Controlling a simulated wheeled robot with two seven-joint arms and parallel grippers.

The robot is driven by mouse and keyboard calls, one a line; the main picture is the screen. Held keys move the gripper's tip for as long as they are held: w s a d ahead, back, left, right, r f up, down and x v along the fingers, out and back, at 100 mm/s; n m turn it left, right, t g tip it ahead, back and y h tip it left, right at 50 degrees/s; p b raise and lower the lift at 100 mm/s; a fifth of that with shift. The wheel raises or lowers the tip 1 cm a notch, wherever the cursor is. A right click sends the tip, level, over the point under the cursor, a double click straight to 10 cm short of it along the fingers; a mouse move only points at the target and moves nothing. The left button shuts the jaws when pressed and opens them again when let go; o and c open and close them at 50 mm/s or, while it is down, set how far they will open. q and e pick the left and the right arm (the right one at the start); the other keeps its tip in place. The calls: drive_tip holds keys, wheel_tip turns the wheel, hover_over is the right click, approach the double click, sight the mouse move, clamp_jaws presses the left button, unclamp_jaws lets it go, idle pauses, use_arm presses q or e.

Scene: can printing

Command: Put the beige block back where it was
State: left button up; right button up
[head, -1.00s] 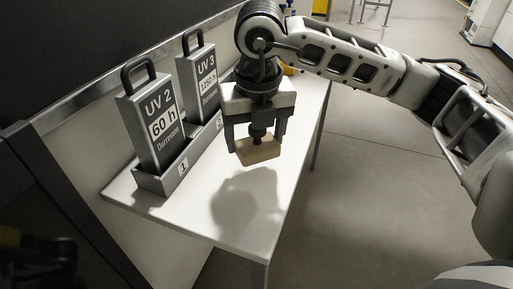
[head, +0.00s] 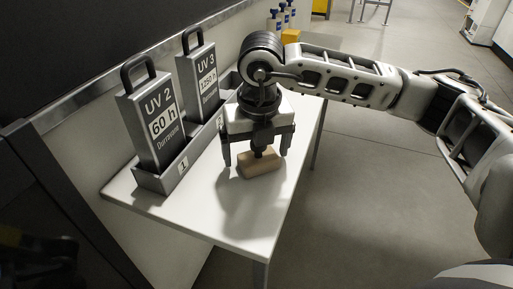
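The beige block (head: 260,165) has a dark handle on top and appears to rest on the white table (head: 150,206), near its right edge. My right gripper (head: 257,150) points down over the block. Its two dark fingers stand wide apart on either side of the handle, with gaps showing, so it looks open. The gripper body hides the top of the handle. My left gripper does not show.
A grey holder (head: 182,170) on the left of the table carries two upright handled cassettes, UV 2 (head: 158,122) and UV 3 (head: 200,85). A yellow object (head: 290,37) and several small bottles (head: 283,17) stand behind my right arm. The front of the table is clear.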

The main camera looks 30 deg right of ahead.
drive_tip(key=r, duration=0.4)
drive_tip(key=s+r, duration=0.1)
drive_tip(key=r, duration=0.7)
drive_tip(key=shift+s+a+r, duration=0.15)
drive_tip(key=shift+s, duration=0.05)
drive_tip(key=shift+s, duration=0.1)
